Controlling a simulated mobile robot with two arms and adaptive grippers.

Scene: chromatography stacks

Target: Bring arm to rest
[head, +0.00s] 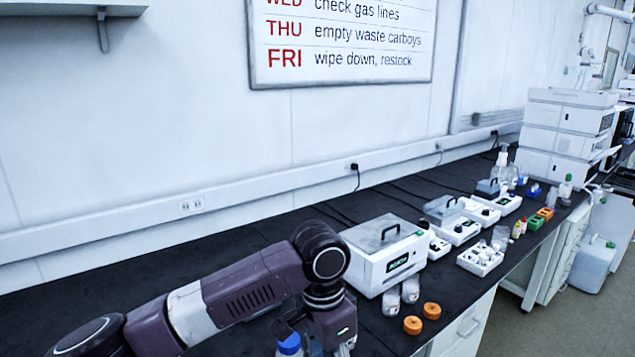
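My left arm (245,290) reaches in from the lower left over the dark bench, with its wrist bent downward. My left gripper (340,345) points down at the bottom edge of the head view, and its fingertips are cut off or hidden, so I cannot see whether it is open or holds anything. A blue-capped bottle (289,343) stands just left of it, partly cut off by the frame edge; I cannot tell whether they touch. My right arm and gripper are not in view.
A white bath-like box (386,262) with a grey handled lid stands right of my wrist. Two small jars (391,301) and two orange caps (413,325) are in front of it. White instruments (565,135) and vials crowd the bench further right. The bench (130,290) behind my arm is clear.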

